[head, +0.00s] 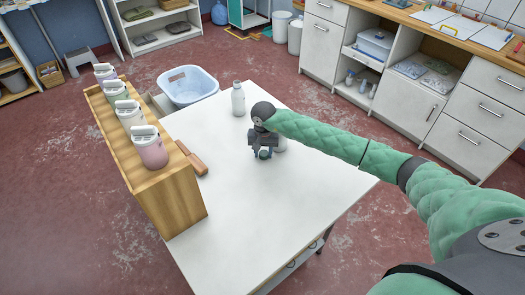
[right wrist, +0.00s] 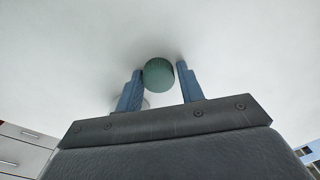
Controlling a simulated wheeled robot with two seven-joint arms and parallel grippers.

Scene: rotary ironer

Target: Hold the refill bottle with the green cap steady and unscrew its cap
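The refill bottle with the green cap stands on the white table under my right gripper (head: 262,152). Its green cap (head: 265,154) shows below the gripper, and part of its pale body (head: 280,145) shows beside it; the rest is hidden. In the right wrist view, the green cap (right wrist: 158,74) lies between the two blue fingertips of my right gripper (right wrist: 160,76). The fingers stand apart, one on each side of the cap, with a narrow gap visible at the right. My left gripper is not in view.
Another white bottle with a grey cap (head: 238,99) stands near the table's (head: 225,215) far edge. A wooden shelf (head: 165,185) with several dispensers runs along the left, with a brown block (head: 197,164) beside it. The table's near part is clear.

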